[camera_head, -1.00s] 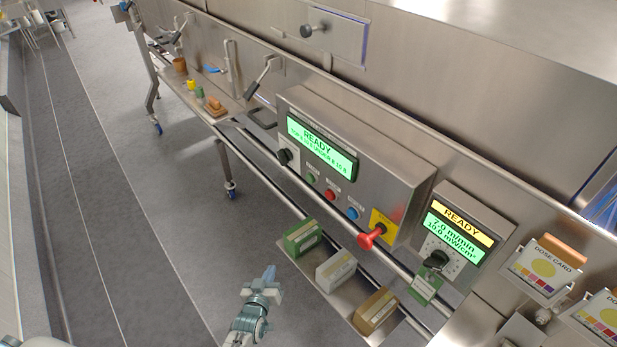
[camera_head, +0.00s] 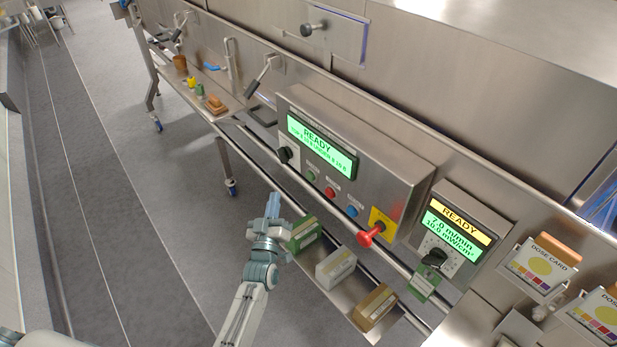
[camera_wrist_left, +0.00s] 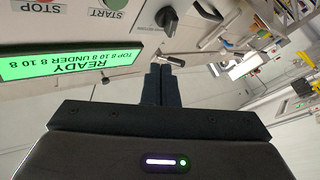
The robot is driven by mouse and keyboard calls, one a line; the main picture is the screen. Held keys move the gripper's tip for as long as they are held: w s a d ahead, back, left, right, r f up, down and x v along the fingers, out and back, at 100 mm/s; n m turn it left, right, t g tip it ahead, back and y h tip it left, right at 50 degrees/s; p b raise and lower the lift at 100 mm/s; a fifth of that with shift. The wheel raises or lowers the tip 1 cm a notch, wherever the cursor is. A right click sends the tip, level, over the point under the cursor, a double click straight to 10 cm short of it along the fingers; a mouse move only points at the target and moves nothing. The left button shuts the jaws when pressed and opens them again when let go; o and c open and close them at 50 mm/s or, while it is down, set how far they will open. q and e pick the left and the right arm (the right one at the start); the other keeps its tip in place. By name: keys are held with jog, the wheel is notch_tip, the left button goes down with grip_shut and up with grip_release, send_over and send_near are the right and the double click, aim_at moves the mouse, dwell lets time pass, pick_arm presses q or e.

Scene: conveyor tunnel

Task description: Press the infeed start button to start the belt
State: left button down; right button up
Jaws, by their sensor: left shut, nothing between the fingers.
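The green start button (camera_head: 312,174) is on the front of the steel control panel (camera_head: 400,172), left of a red button (camera_head: 330,192) and a blue button (camera_head: 352,211). In the left wrist view, which is upside down, the green button (camera_wrist_left: 115,3) sits by a START label and is partly cut off at the top edge. My left gripper (camera_head: 274,201) is shut and empty, below and left of the buttons, apart from the panel. Its closed fingers (camera_wrist_left: 160,72) show in the wrist view. My right gripper is not in view.
The panel display (camera_head: 320,147) reads READY. A black knob (camera_head: 286,155) sits left of the buttons; a red mushroom-shaped knob (camera_head: 370,236) projects at the right. A rail runs below the panel, above a tray with green, white and brown boxes. Open floor lies left.

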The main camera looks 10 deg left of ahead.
aim_at(310, 176)
pick_arm(q)
jog(key=w+d+b, duration=0.3)
jog(key=w+d, duration=0.2)
jog(key=w, duration=0.1)
jog(key=shift+w+d, duration=0.2)
jog(key=shift+w, duration=0.2)
dwell(0.8)
dwell(1.1)
jog(key=shift+w+d, duration=0.25)
jog(key=shift+w, duration=0.05)
jog(key=shift+w+d+b, duration=0.3)
jog(key=shift+w+b, duration=0.15)
dwell(0.8)
jog(key=shift+s, duration=0.1)
jog(key=shift+s+a+p, duration=0.35)
jog(key=shift+s+a, duration=0.2)
jog(key=shift+s, duration=0.1)
dwell(0.3)
